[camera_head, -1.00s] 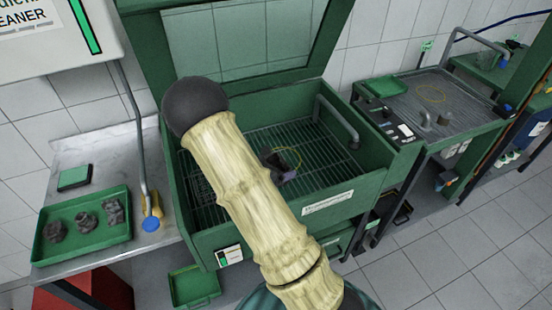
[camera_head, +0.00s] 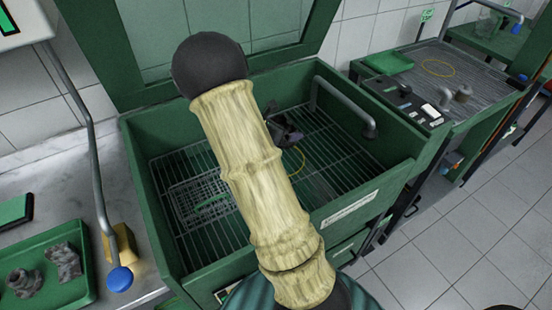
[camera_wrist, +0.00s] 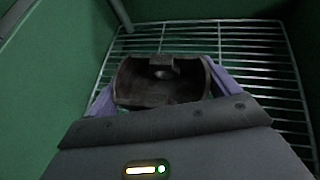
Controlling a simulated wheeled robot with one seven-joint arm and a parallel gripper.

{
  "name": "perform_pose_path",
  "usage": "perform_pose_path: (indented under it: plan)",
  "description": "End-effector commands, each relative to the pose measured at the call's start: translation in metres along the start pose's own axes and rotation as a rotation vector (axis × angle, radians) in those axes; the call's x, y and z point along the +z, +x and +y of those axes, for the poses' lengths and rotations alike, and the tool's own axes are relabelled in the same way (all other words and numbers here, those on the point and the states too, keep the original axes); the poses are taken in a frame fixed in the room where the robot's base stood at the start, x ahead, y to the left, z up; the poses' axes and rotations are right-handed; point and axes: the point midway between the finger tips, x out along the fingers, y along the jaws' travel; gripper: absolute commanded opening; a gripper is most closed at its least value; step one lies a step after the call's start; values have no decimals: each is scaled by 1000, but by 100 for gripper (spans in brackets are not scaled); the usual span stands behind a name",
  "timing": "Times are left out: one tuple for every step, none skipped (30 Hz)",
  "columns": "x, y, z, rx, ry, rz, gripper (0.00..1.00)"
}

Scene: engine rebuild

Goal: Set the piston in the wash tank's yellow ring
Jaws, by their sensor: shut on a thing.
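The wash tank (camera_head: 160,235) is an open green box with a wire rack as its floor. Its thin yellow ring (camera_head: 303,155) lies on the rack, partly hidden by my arm. My gripper (camera_head: 283,132) is over the rack, up-left of the ring in the head view. In the wrist view my gripper (camera_wrist: 160,95) has its purple fingers shut on the dark grey, hollow piston (camera_wrist: 161,82). The piston's open side faces the wrist camera, with rack bars behind it. The ring cannot be made out in the wrist view. I cannot tell the piston's height above the rack.
A wire basket (camera_head: 190,195) sits at the rack's left. A grey pipe (camera_head: 350,105) bends over the tank's right side. A tray (camera_head: 45,275) with dark parts is at lower left. Another bench (camera_head: 445,85) at right bears another yellow ring.

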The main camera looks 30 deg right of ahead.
Motion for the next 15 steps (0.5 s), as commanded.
perform_pose_path:
  plan:
    - [1,2,-1,-1,3,-2,51]
    - [1,2,-1,-2,3,-2,51]
    - [2,2,-1,-2,3,-2,51]
    - [2,1,-1,-2,3,-2,51]
    - [2,1,-1,-2,3,-2,51]
    - [2,1,-1,-2,2,-2,51]
    - [2,1,-1,-1,2,-2,51]
    - [2,1,-1,-1,2,-2,51]
    - [2,1,-1,-1,2,-2,51]
    - [2,1,-1,-1,2,-2,51]
    - [1,1,0,-1,2,-2,51]
    - [-1,2,-1,-2,1,-2,51]
    - [-3,4,-1,-2,0,-1,51]
    - [-6,5,-1,-2,-1,-1,51]
    - [-11,8,-1,-2,-2,-1,51]
